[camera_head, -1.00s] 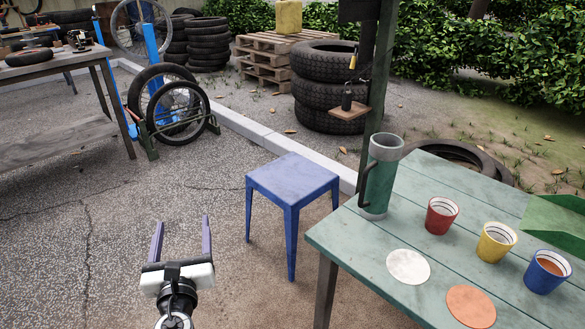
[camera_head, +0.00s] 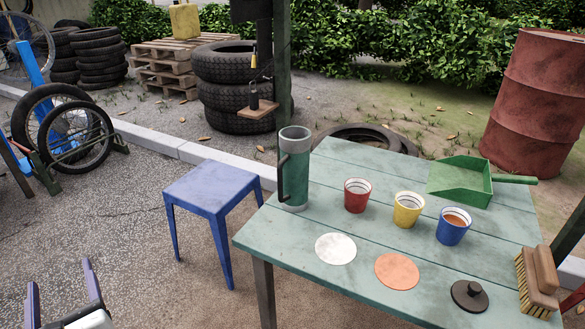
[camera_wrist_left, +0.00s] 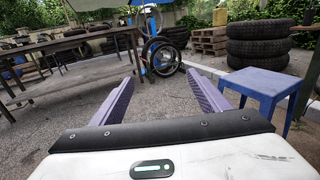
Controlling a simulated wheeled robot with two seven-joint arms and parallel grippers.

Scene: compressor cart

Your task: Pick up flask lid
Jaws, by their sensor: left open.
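The flask lid (camera_head: 469,295), a dark round disc with a knob on top, lies near the front right edge of the green plank table (camera_head: 300,233). The green flask (camera_head: 295,170) with a grey rim and dark handle stands upright at the table's left side. My left gripper (camera_head: 59,276) is at the lower left of the head view, open and empty, well away from the table and lid. Its two purple fingers (camera_wrist_left: 156,88) are spread apart in the left wrist view, with nothing between them. My right gripper is not in view.
Red (camera_head: 357,195), yellow (camera_head: 408,209) and blue (camera_head: 453,226) cups stand on the table. A white disc (camera_head: 336,248) and an orange disc (camera_head: 397,271) lie in front. A blue stool (camera_head: 212,190) stands left.

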